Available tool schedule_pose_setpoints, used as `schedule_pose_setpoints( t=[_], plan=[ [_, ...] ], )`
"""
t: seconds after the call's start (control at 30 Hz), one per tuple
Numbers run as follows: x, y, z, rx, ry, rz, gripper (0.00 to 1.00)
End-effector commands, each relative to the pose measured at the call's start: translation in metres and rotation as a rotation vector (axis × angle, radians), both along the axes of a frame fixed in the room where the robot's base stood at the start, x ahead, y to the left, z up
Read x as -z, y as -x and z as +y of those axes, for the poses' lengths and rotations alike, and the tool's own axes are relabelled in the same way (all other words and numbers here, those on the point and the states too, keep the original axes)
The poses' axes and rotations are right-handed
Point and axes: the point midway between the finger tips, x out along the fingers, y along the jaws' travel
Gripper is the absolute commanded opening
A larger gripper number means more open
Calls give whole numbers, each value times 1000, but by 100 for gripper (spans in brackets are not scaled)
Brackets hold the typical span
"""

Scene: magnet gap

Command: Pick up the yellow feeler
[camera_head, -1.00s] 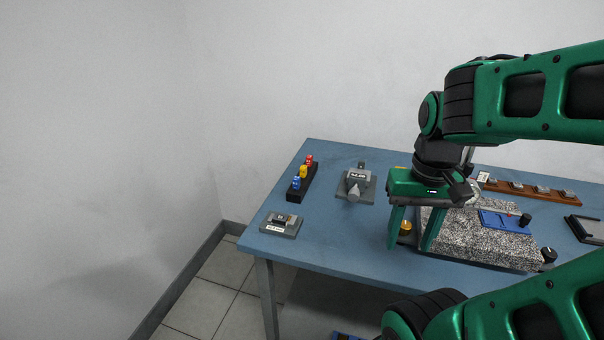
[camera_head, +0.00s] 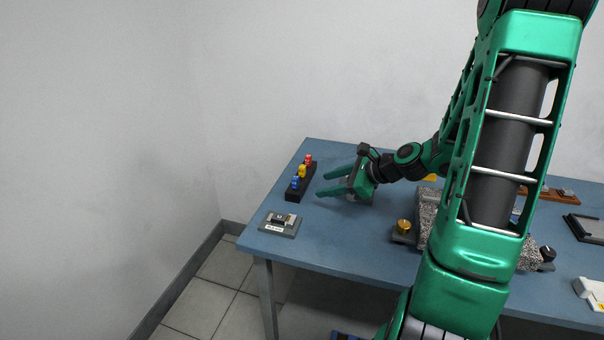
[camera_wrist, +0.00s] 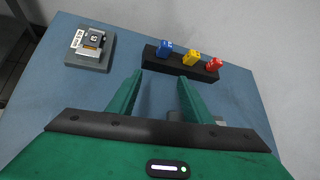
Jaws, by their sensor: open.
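The yellow feeler (camera_head: 302,171) stands in a black holder (camera_head: 293,196), between a blue feeler (camera_head: 295,183) and a red feeler (camera_head: 308,160). In the wrist view the yellow feeler (camera_wrist: 191,58) is ahead of my gripper, in the middle of the holder (camera_wrist: 150,58), with blue (camera_wrist: 165,49) to its left and red (camera_wrist: 214,65) to its right. My gripper (camera_head: 320,183) is open and empty, its fingers pointing left toward the holder. In the wrist view my gripper (camera_wrist: 157,82) has its fingertips apart and short of the holder, with the yellow feeler slightly right of the gap's middle.
A small grey block on a plate (camera_head: 280,222) sits at the table's front left corner. A speckled granite block (camera_head: 427,215) and a brass knob (camera_head: 404,226) lie to the right. A brown rack (camera_head: 550,194) is farther right. The blue table (camera_head: 335,245) is clear in front.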

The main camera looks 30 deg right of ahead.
Motion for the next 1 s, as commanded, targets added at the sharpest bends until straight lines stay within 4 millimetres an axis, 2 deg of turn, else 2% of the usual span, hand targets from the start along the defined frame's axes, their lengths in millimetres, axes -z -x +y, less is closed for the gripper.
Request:
schedule_pose_setpoints(
  t=[0.1,0.3,0.6,1.0],
  plan=[
    [-9,-16,-17,148,-194,-33,46],
    [-19,-29,-32,256,-348,-63,46],
    [-5,-64,-19,260,-361,-65,46],
    [5,-89,-11,260,-357,-65,46]
  ],
)
